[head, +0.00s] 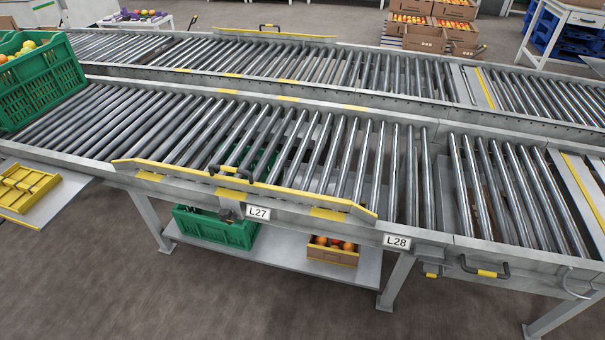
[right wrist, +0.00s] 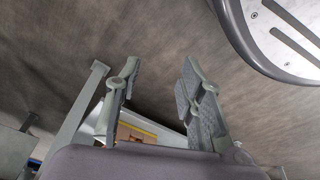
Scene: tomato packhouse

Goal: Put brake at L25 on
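No label L25 shows in any view. On the near roller conveyor (head: 120,178) I read the labels L27 (head: 258,213) and L28 (head: 397,242). Above L27 a long yellow-edged bar (head: 300,196) with a dark handle (head: 231,173) runs along the near rail. Right of L28 a dark handle with a yellow grip (head: 487,273) sits on the rail's front face. I cannot tell which part is a brake. In the right wrist view my right gripper (right wrist: 160,72) is open and empty, fingers apart over the floor. My left gripper is not in view.
A green crate (head: 42,88) stands on the rollers at far left. A yellow piece (head: 25,188) lies on a side shelf. Below the conveyor, a lower shelf (head: 290,258) holds a green crate (head: 215,228) and a fruit box (head: 333,256). The near floor (head: 150,290) is clear.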

